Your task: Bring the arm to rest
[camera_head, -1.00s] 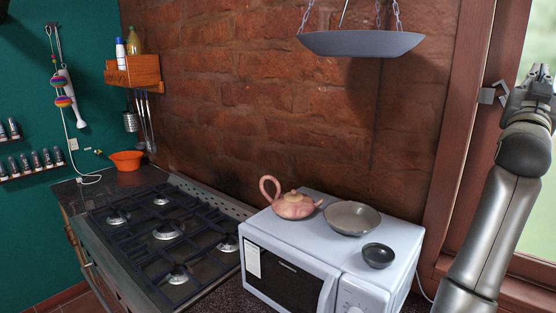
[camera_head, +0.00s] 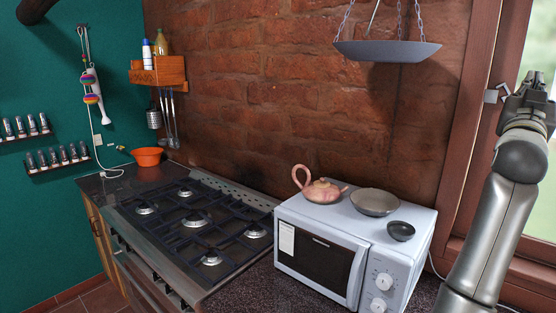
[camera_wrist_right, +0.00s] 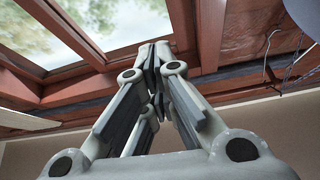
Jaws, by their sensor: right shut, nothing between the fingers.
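My right arm (camera_head: 487,232) rises along the right edge of the head view, in front of the window frame. Its gripper (camera_head: 534,82) points up at the top of the arm, away from the stove and microwave. In the right wrist view the fingers (camera_wrist_right: 157,60) come together at their tips, with nothing held between them. Behind them are window panes and a brown wooden frame. My left gripper is not in view.
A white microwave (camera_head: 322,255) bears a pink teapot (camera_head: 322,191), a shallow bowl (camera_head: 375,202) and a small dark bowl (camera_head: 401,231). A gas stove (camera_head: 170,232) stands left of it. A grey pan (camera_head: 388,51) hangs on chains before the brick wall.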

